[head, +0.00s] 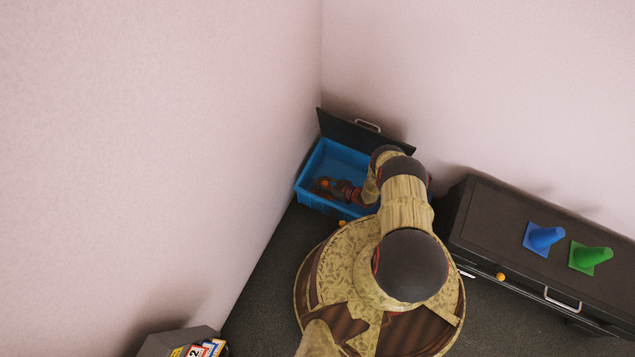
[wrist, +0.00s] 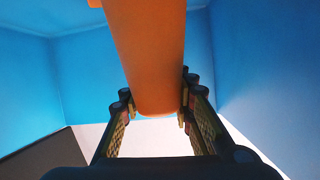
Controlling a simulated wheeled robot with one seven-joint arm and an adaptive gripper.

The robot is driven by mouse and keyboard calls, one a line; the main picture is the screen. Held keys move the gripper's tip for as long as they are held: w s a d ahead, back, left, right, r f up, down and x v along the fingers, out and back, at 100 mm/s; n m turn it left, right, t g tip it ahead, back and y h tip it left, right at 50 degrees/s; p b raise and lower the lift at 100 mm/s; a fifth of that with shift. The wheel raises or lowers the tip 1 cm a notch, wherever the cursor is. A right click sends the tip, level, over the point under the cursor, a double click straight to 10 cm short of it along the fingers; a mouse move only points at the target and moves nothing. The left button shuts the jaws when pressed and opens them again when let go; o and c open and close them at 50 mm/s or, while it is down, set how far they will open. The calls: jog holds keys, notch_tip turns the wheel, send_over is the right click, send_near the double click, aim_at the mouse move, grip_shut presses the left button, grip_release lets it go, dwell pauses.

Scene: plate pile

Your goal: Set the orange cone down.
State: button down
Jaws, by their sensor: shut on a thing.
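The orange cone (wrist: 150,50) is between the two fingers of my gripper (wrist: 156,98) in the wrist view, with its narrow end toward me. My gripper is shut on it. In the head view my gripper (head: 322,187) is down inside the blue bin (head: 304,181), and only a small orange patch of the cone shows beside it. The bin's blue walls (wrist: 255,60) surround the cone in the wrist view. Whether the cone touches the bin floor cannot be told.
A dark lid or panel (head: 345,131) with a handle stands open behind the bin, near the wall corner. A dark cabinet (head: 485,215) at right bears a blue cone (head: 543,237) and a green cone (head: 590,256). A grey box (head: 165,343) with colourful items stands at lower left.

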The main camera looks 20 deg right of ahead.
jog(key=c, duration=1.4)
grip_release()
jog(key=shift+f, duration=0.15)
jog(key=p+v, duration=0.3)
jog(key=v, duration=0.9)
jog(key=shift+r, duration=0.2)
